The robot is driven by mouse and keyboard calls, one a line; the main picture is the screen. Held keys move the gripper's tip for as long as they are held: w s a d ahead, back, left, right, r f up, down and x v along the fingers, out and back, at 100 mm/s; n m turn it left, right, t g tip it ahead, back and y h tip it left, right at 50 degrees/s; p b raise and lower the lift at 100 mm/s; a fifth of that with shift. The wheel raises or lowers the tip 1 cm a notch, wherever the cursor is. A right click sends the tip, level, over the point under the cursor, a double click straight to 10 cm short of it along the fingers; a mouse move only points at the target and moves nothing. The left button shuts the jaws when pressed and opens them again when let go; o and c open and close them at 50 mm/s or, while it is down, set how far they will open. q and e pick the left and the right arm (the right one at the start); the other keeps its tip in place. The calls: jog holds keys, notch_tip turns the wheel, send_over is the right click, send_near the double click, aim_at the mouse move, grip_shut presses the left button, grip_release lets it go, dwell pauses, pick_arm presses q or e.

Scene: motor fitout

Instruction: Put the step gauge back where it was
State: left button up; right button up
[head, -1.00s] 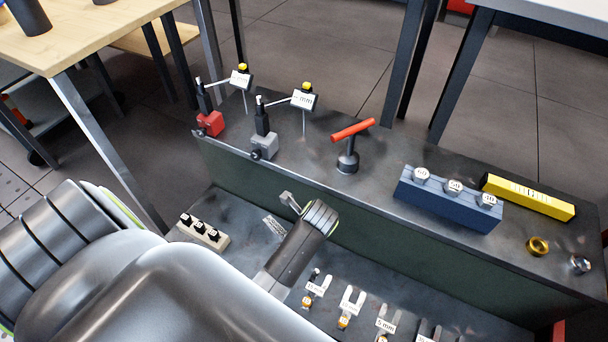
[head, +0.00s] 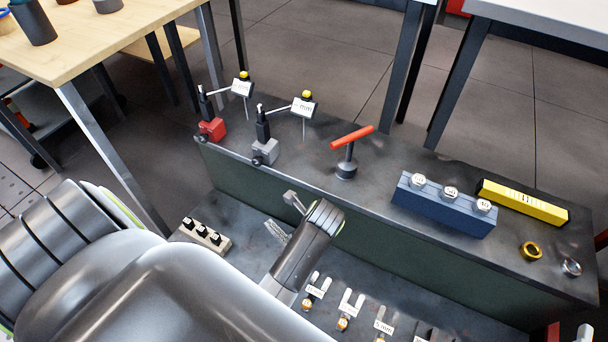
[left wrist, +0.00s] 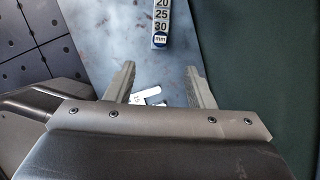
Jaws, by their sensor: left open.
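The step gauge (left wrist: 161,24) is a narrow pale strip with numbers 20, 25, 30 and a blue "mm" end, lying on the grey lower bench surface at the top of the left wrist view. My right gripper is not clearly seen.
A beige block with black knobs (head: 206,234) sits left on the lower surface. Several labelled gauges (head: 316,289) lie to the right. The raised shelf (head: 395,228) behind carries dial stands, a red-handled tool (head: 348,160), a blue block (head: 440,207) and a yellow block (head: 522,202).

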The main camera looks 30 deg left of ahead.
pick_arm(q)
jog(key=s+a+r+n+t+h, duration=0.1)
jog(key=s+r+n+t, duration=0.1)
jog(key=r+n+t, duration=0.6)
jog(key=s+a+r+n+t+h, duration=0.1)
jog(key=s+a+r+n+t, duration=0.1)
jog(key=r+n+t, duration=0.6)
notch_tip(320, 180, up, 10)
jog(key=n, duration=0.6)
jog(key=shift+a, duration=0.2)
